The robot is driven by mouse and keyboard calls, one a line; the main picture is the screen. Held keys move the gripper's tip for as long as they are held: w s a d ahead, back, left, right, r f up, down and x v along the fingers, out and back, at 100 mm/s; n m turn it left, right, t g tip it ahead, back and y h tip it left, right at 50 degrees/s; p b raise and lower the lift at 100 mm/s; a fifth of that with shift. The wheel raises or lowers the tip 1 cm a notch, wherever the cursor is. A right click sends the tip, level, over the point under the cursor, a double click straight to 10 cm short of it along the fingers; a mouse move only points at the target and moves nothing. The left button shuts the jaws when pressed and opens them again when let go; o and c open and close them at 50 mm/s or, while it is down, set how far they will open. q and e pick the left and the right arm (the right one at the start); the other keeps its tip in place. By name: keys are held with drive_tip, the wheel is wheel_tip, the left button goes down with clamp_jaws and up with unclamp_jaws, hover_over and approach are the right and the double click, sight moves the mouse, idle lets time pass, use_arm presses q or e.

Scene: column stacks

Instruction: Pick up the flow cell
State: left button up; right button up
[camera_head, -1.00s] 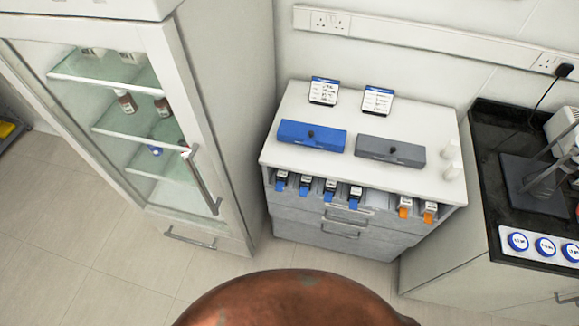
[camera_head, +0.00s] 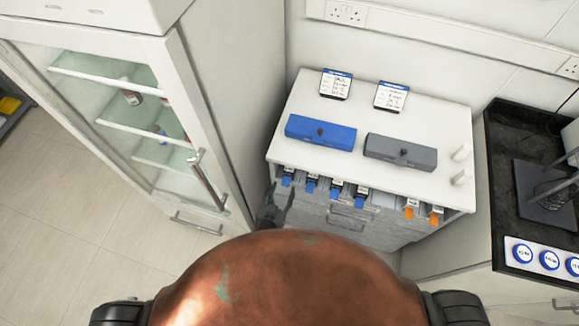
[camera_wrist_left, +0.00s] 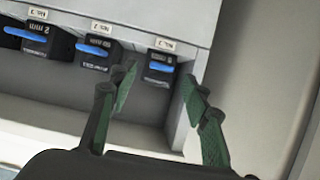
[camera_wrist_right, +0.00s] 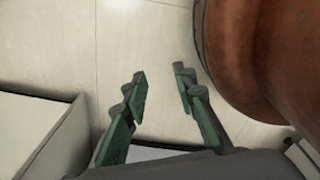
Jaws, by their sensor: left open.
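No item is clearly marked as the flow cell, so I cannot tell which one it is. The white cabinet's open top bay holds several blue-tabbed black cartridges (camera_head: 336,187) at the left and two orange-tabbed ones (camera_head: 410,209) at the right. My left gripper (camera_head: 276,205) is open and empty, in front of the bay's left end. In the left wrist view my left gripper (camera_wrist_left: 159,80) points at the end blue-tabbed cartridge (camera_wrist_left: 159,69) beside the side wall, apart from it. My right gripper (camera_wrist_right: 160,78) is open and empty above the floor, seen only in its wrist view.
A glass-door fridge (camera_head: 226,90) stands close at the left. A black-topped bench (camera_head: 502,160) stands at the right.

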sight(285, 185)
use_arm(q)
drive_tip(key=x, duration=0.5)
drive_tip(key=shift+f, duration=0.3)
drive_tip(key=shift+c, duration=0.2)
drive_tip(key=c, duration=1.1)
